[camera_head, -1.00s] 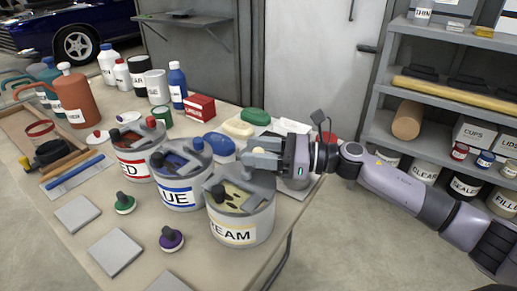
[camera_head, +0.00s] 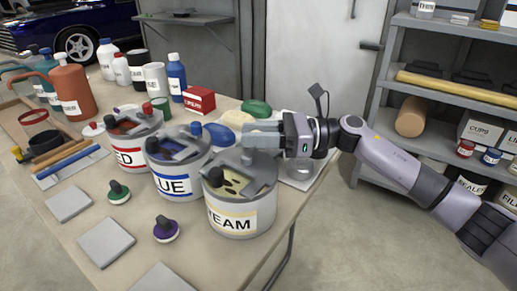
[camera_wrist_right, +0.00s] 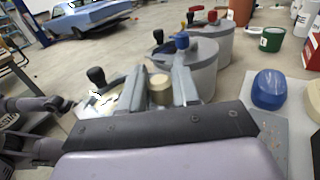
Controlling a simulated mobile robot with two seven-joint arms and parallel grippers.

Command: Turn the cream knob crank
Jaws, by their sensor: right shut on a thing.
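The cream tin (camera_head: 242,220), labelled "CREAM", stands upright at the near right of the bench. Its grey lid has an opening showing cream paint with dark spots, and a black knob (camera_head: 216,177) at the left. In the right wrist view a cream knob (camera_wrist_right: 159,90) stands between the fingers of my right gripper (camera_wrist_right: 158,92). My right gripper (camera_head: 249,138) is shut on it at the far side of the tin's top. In the head view the fingers hide the cream knob. My left gripper is not in view in the head view.
The blue tin (camera_head: 178,185) stands close left of the cream tin, with the red tin (camera_head: 130,160) beyond. A purple knob (camera_head: 166,229), a green knob (camera_head: 119,192) and grey tiles (camera_head: 106,243) lie in front. A shelf unit (camera_head: 440,60) stands at the right.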

